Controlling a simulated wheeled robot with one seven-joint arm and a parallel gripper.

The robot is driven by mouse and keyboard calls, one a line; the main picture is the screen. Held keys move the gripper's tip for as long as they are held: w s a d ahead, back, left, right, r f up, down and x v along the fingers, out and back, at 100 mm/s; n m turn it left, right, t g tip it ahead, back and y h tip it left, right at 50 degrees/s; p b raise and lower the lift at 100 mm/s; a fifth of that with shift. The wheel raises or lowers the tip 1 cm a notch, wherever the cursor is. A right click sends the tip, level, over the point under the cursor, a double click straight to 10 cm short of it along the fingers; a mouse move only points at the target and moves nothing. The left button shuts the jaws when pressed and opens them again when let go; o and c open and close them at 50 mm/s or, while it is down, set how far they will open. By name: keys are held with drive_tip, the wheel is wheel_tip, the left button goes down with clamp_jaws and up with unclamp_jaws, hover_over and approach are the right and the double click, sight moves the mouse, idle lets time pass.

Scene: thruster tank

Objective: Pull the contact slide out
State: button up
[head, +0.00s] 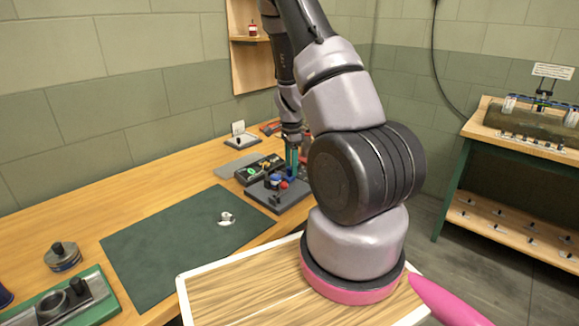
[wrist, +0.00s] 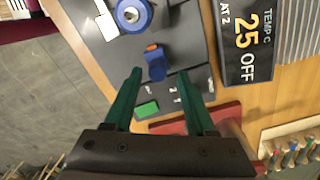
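My gripper (wrist: 159,72) is open, with its two teal fingers apart. In the wrist view a small blue block with an orange end (wrist: 155,66), possibly the contact slide, shows between the fingertips on a dark grey unit (wrist: 112,48). I cannot tell whether the fingers touch it or how far above it they are. In the head view my gripper (head: 291,164) points down over the dark grey unit (head: 272,196), which carries small blue and red parts. The fingers partly hide the unit's far side.
A round blue part (wrist: 132,14) and a green block (wrist: 147,110) sit on the unit near the fingers. A black temperature display (wrist: 245,38) is beside it. A dark green mat (head: 170,250) with a small white-and-metal piece (head: 227,218) lies nearer on the bench.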

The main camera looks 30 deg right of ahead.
drive_tip(key=shift+a, duration=0.1)
wheel_tip(320, 180, up, 11)
idle(0.7)
drive_tip(key=s+a+r+n+t+y, duration=0.1)
drive_tip(key=s+a+r+n+t, duration=0.25)
drive_tip(key=r, duration=0.55)
drive_tip(key=s+a+r+n+y, duration=0.1)
drive_tip(key=s+a+r+n, duration=0.25)
drive_tip(key=a+r, duration=0.4)
drive_tip(key=s+a+r+n+t, duration=0.3)
drive_tip(key=s+r+n, duration=0.5)
drive_tip(key=s, duration=0.6)
wheel_tip(320, 180, up, 3)
drive_tip(key=shift+a+f+t, duration=0.1)
drive_tip(key=shift+a+t, duration=0.25)
drive_tip(key=shift+a, duration=0.55)
